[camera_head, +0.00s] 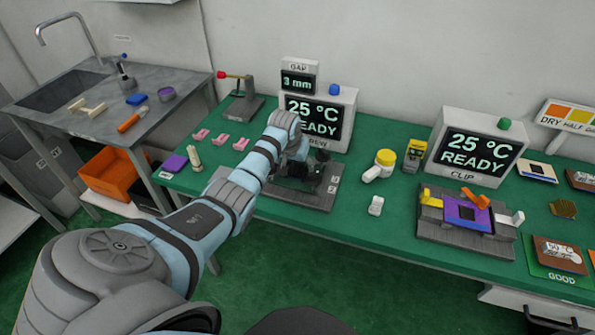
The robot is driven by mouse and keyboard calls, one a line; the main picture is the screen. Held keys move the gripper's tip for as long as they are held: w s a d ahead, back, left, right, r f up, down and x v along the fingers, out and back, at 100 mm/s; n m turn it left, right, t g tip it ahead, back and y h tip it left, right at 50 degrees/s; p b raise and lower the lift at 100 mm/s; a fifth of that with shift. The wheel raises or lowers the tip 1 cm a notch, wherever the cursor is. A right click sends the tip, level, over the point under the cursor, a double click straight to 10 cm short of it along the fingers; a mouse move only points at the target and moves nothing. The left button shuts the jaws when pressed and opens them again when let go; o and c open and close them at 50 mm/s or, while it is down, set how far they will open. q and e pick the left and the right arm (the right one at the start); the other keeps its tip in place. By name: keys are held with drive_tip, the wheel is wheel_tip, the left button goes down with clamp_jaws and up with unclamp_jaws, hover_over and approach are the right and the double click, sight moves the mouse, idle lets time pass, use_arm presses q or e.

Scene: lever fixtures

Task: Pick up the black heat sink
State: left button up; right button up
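My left arm reaches from the lower left to the grey fixture plate (318,203) in front of the display marked 25 °C READY. My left gripper (312,172) points down over this plate. Dark shapes lie under and around its fingers. I cannot tell which of them belong to the black heat sink and which to the gripper. The arm and wrist hide part of the plate, and whether the fingers are open or shut does not show. My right gripper is not in view.
The CLIP fixture (431,228) with a purple board (466,213) stands to the right. A yellow-capped white bottle (380,164) and a small white block (376,206) lie between. Pink pieces (242,144) and a red-knobbed lever stand (246,107) are at the left.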

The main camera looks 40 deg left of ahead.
use_arm(q)
drive_tip(key=shift+r, duration=0.1)
drive_tip(key=c, duration=1.3)
